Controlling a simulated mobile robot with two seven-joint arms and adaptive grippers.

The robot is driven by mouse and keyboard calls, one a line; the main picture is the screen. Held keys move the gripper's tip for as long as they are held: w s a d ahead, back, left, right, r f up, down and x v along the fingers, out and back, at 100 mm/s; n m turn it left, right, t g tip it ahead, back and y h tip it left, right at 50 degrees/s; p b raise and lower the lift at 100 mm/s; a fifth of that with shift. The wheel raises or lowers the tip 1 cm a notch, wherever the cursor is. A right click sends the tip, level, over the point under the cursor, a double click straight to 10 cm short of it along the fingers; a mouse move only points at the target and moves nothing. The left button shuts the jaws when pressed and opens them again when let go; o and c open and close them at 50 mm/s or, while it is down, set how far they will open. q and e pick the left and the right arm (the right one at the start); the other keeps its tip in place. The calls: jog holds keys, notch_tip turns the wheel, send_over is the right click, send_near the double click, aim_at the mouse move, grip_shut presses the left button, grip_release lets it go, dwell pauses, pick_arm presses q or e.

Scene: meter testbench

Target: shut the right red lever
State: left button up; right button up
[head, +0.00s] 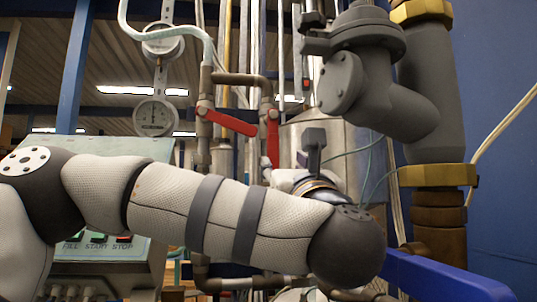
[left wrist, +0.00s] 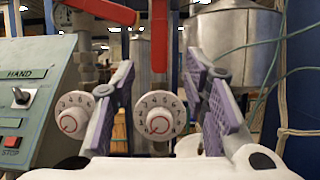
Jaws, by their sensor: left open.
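The right red lever (head: 272,138) hangs straight down from its pipe in the head view. In the left wrist view the red lever (left wrist: 158,35) stands upright in the picture, beyond the gap between my fingers. The left red lever (head: 228,121) slants down to the right from its pipe; its red bar (left wrist: 103,10) also shows at the top of the left wrist view. My left gripper (left wrist: 160,72) is open and empty, with purple pads on both fingers. In the head view my left gripper (head: 312,150) is just right of the right lever, partly hidden by my wrist. My right gripper is not in view.
A big grey valve (head: 362,65) and thick pipe stand at the right. Round gauges (head: 153,117) hang at the left above a control panel (head: 135,150). Two white dials (left wrist: 72,115) are low in the left wrist view. A metal tank (left wrist: 238,45) stands behind.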

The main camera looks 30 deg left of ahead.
aim_at(274, 150)
pick_arm(q)
jog(key=x, duration=1.1)
jog(key=shift+r, duration=0.35)
grip_shut()
